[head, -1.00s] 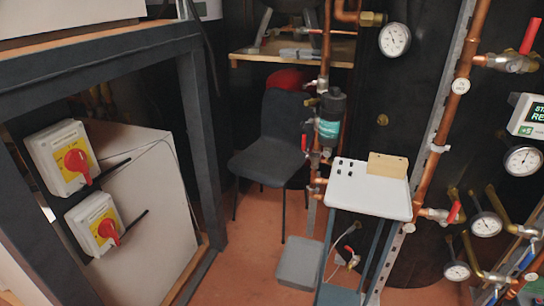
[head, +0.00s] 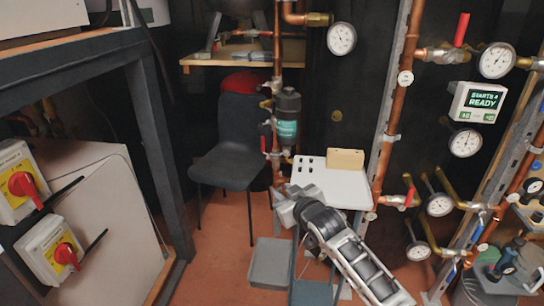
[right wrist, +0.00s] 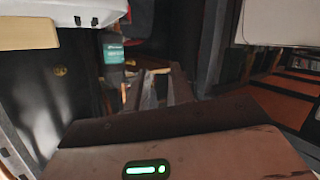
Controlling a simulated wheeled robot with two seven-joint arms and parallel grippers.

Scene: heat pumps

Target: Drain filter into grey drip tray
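The filter (head: 287,120) is a dark canister with a teal label, upright on the copper pipe; its label also shows in the right wrist view (right wrist: 115,53). A small red valve handle (head: 262,144) is at its lower left. The grey drip tray (head: 270,264) lies on the floor below, left of the blue-grey stand. My right gripper (head: 284,207) is below the filter, in front of the left edge of the white shelf and above the tray, apart from the filter. My left gripper is not in view.
The white shelf (head: 350,189) holds a cardboard-coloured block (head: 345,159) and several small dark items. A dark chair (head: 228,160) stands behind the tray. Copper pipes, gauges (head: 341,38) and red-handled valves crowd the right. Red floor is open left of the tray.

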